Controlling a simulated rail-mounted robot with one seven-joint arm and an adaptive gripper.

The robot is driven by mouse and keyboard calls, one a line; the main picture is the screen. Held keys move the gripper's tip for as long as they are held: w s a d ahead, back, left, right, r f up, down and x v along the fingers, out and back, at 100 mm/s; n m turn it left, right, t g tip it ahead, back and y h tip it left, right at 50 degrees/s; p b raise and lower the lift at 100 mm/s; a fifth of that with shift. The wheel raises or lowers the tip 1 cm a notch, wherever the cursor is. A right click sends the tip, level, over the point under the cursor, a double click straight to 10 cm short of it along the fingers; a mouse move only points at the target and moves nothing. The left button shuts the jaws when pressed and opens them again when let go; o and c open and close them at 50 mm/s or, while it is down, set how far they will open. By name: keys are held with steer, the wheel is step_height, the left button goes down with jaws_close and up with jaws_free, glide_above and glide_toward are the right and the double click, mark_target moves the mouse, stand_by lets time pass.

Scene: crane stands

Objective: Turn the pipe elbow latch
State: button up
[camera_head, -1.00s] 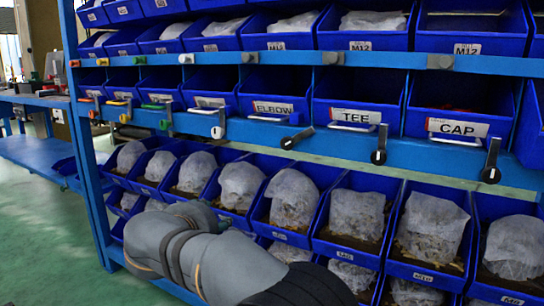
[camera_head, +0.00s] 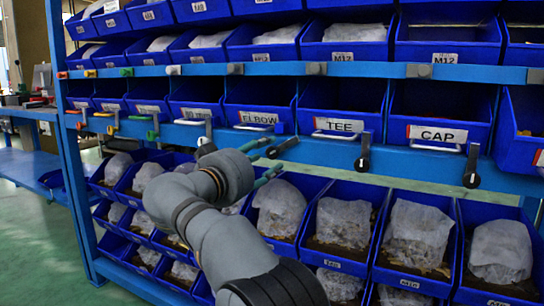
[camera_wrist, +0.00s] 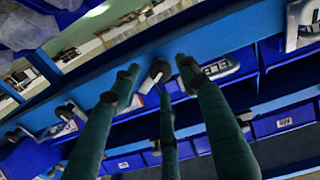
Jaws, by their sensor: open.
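The elbow latch (camera_head: 282,147) is a dark lever on the blue rail, right of and below the ELBOW label (camera_head: 258,118). It slants down to the left, with its knob end low. My gripper (camera_head: 266,158) reaches in from below left, its green fingers spread at the knob end. In the wrist view my gripper (camera_wrist: 160,72) has three teal fingers apart, and a dark round knob (camera_wrist: 159,69) shows between the tips. I cannot tell whether any finger touches it.
The TEE latch (camera_head: 363,152) and CAP latch (camera_head: 472,166) hang down farther right on the rail. Blue bins with bagged parts (camera_head: 344,222) stand close below. A grey lever (camera_head: 207,137) is left of my gripper.

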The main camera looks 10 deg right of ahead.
mark_target(272, 154)
steer(key=shift+x, duration=1.95)
steer(key=shift+c, duration=0.4)
jaws_close()
steer(key=shift+n, duration=0.3)
steer(key=n, duration=0.4)
steer(key=shift+n, duration=0.3)
steer(key=n, duration=0.5)
steer(key=shift+n+p, duration=0.35)
steer(key=shift+n, duration=0.05)
